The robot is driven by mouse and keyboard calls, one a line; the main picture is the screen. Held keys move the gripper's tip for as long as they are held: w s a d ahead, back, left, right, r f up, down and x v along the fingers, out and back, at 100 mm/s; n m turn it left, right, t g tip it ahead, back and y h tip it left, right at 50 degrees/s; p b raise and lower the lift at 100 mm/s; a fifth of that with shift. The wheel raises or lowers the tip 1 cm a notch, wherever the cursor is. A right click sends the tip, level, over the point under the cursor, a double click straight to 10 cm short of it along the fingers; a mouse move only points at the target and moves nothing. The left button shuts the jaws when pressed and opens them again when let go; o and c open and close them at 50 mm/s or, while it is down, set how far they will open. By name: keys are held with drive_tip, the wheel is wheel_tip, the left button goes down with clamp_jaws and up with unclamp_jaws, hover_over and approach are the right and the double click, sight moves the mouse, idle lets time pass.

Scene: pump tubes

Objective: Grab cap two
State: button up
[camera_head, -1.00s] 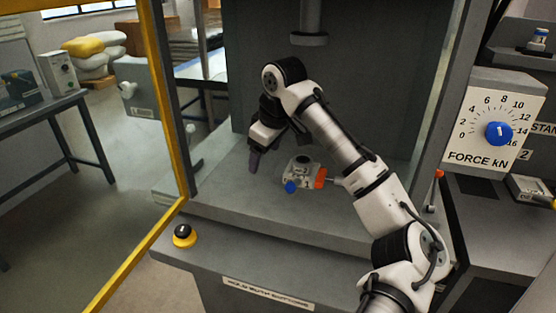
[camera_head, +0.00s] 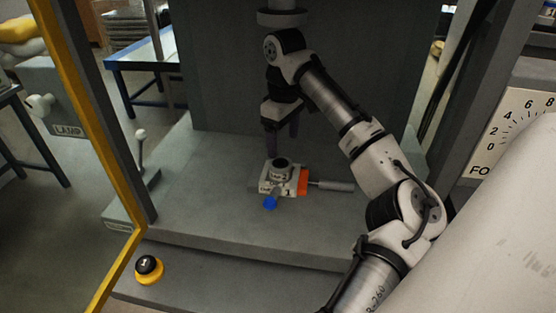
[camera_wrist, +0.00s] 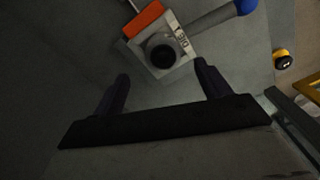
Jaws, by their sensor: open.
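A small grey fixture block (camera_head: 272,187) sits on the grey press bed, with an orange part on its right and a blue knob at its front. A round grey cap-like piece with a dark hole (camera_head: 281,168) stands on top, with small lettering I cannot fully read. In the wrist view the round piece (camera_wrist: 162,54) lies beyond the fingertips. My gripper (camera_head: 280,143) is above and behind the fixture, pointing down. It also shows in the wrist view (camera_wrist: 161,70), its fingers apart and nothing between them.
A yellow-and-black button (camera_head: 149,269) is on the front ledge. A yellow frame (camera_head: 88,130) edges the left side. A force dial panel (camera_head: 515,120) stands at right. A lever (camera_head: 141,147) stands left. The bed around the fixture is clear.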

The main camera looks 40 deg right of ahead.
sight(280, 160)
drive_tip(key=f, duration=0.2)
drive_tip(key=f+p, duration=0.1)
drive_tip(key=f, duration=0.2)
drive_tip(key=f+p, duration=0.1)
drive_tip(key=f, duration=0.1)
drive_tip(key=shift+w+a+f, duration=0.2)
drive_tip(key=shift+w+a, duration=0.05)
drive_tip(key=shift+a, duration=0.05)
drive_tip(key=c, duration=1.3)
drive_tip(key=shift+r, duration=0.1)
